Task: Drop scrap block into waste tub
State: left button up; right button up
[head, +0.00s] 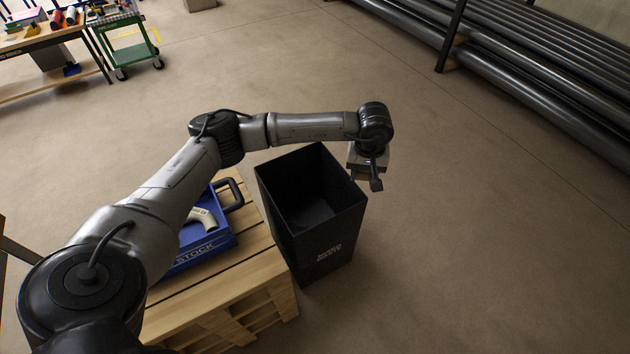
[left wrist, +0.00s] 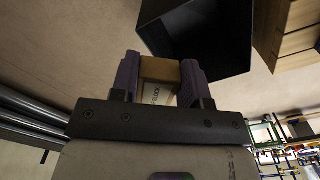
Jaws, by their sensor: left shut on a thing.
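The scrap block (left wrist: 160,70) is a tan block with a pale, lettered face, seen in the left wrist view. My left gripper (left wrist: 160,74) is shut on it, with a dark finger on each side. In the head view my left gripper (head: 376,181) hangs just past the right rim of the waste tub, not over its opening. The waste tub (head: 325,250) is a tall black open box with pale lettering on its front; its visible inside looks empty. It also shows in the left wrist view (left wrist: 205,35), beyond the fingertips. My right gripper is out of view.
A wooden pallet stack (head: 240,290) stands left of the tub, with a blue stock tray (head: 215,240) holding a pale curved pipe piece (head: 203,218). Dark pipes (head: 540,85) lie on a rack at the upper right. The floor right of the tub is clear.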

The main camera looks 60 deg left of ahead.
pick_arm(q)
jog(key=s+a+f+n+b, duration=0.3)
jog(key=a+f+n+b, duration=0.45)
jog(key=a+f, duration=1.05)
notch_tip(320, 180, down, 7)
jog(key=a+b, duration=0.1)
jog(key=b, duration=0.5)
jog(key=shift+a+b, duration=0.15)
jog(key=shift+b, duration=0.2)
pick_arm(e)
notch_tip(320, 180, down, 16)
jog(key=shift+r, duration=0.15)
pick_arm(q)
jog(key=shift+s+r, duration=0.1)
jog(key=o, duration=1)
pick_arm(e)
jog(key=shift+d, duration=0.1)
pick_arm(q)
jog(key=shift+r, duration=0.15)
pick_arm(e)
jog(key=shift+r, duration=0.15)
